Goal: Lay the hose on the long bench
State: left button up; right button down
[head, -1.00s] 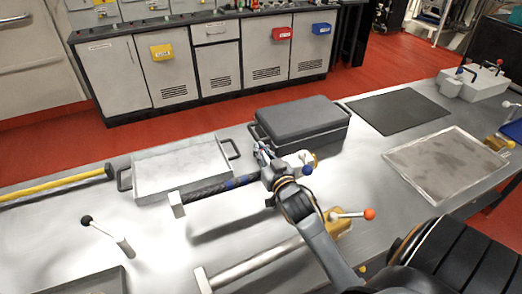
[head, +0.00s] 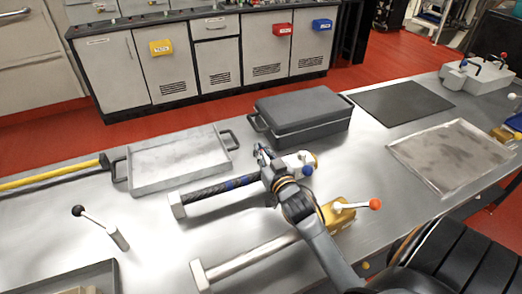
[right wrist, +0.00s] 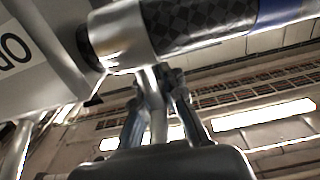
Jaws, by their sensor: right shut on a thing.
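The hose (head: 212,190) is a black braided length with blue bands. It has a pale block-like end (head: 178,205) at its left and a white fitting (head: 299,162) with blue and orange parts at its right. My right gripper (head: 268,167) is shut on it near the right end, low over the long bench (head: 150,225). I cannot tell whether it touches the bench. The right wrist view shows the braid and a silver collar (right wrist: 122,35) just above the fingers (right wrist: 160,95). My left gripper is out of view.
Behind the hose are a light grey tray (head: 180,158) and a dark lidded case (head: 300,115). In front lies a metal rod (head: 245,258) with a yellow lever valve (head: 338,213). A small lever (head: 118,238) stands at left. A flat tray (head: 455,155) and black mat (head: 403,103) lie right.

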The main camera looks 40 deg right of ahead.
jog(key=shift+f+b, duration=0.3)
dwell(0.4)
jog(key=shift+f, duration=0.2)
jog(key=shift+s+a+f+b, duration=0.25)
jog(key=shift+f+b, duration=0.15)
jog(key=shift+f, duration=0.2)
jog(key=c, duration=1.3)
grip_release()
jog(key=shift+c, duration=0.2)
jog(key=shift+f, duration=0.25)
jog(key=s+a+r, duration=0.1)
jog(key=s+r, duration=0.1)
jog(key=s, duration=0.5)
jog(key=shift+s+a, duration=0.2)
jog(key=shift+s, duration=0.1)
